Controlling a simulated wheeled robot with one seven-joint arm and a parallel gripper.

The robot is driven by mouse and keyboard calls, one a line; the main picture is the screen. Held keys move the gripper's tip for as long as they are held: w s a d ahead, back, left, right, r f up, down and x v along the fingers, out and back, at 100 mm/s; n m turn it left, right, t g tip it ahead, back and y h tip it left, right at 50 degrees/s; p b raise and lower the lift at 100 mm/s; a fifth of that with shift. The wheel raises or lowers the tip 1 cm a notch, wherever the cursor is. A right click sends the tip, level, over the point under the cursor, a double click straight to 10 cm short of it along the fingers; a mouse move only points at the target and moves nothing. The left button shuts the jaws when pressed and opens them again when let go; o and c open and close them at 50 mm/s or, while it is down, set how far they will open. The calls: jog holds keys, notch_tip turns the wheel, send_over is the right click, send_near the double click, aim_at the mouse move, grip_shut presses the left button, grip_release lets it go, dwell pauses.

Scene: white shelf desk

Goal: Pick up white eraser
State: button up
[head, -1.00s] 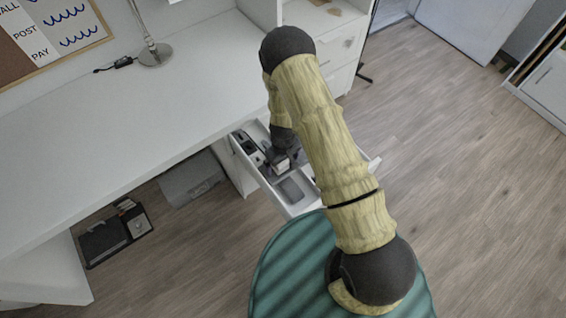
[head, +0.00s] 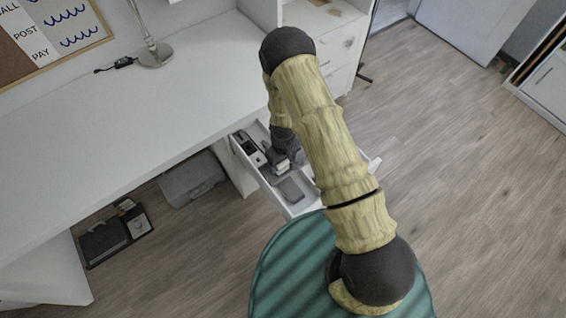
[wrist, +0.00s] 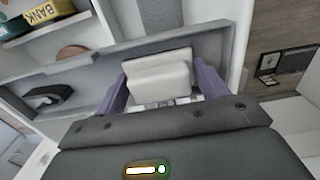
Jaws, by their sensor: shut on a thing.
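The white eraser (wrist: 160,80) is a pale block in the wrist view, between the two purple-grey fingers of my gripper (wrist: 163,88). The fingers are shut on its sides. In the head view my gripper (head: 282,165) is inside the open white drawer (head: 294,209), and my arm hides part of the drawer. The eraser shows only as a small pale patch there. I cannot tell whether it touches the drawer floor.
A dark grey item (head: 292,190) lies in the drawer's front part and small dark items (head: 248,147) lie at its left. The white desk (head: 150,110) spans the left, with a lamp (head: 155,53) on it. Open wooden floor (head: 450,180) is to the right.

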notch_tip(320, 180, up, 10)
dwell(0.6)
jog(key=shift+o, duration=1)
jog(key=shift+d, duration=0.25)
jog(key=shift+c, duration=0.5)
jog(key=w+d+f+m, duration=0.1)
jog(key=d+m, duration=0.5)
jog(key=d, duration=0.7)
jog(key=shift+w+f+m, duration=0.25)
jog(key=shift+w+m, duration=0.15)
jog(key=shift+w, duration=0.15)
jog(key=shift+d, duration=0.15)
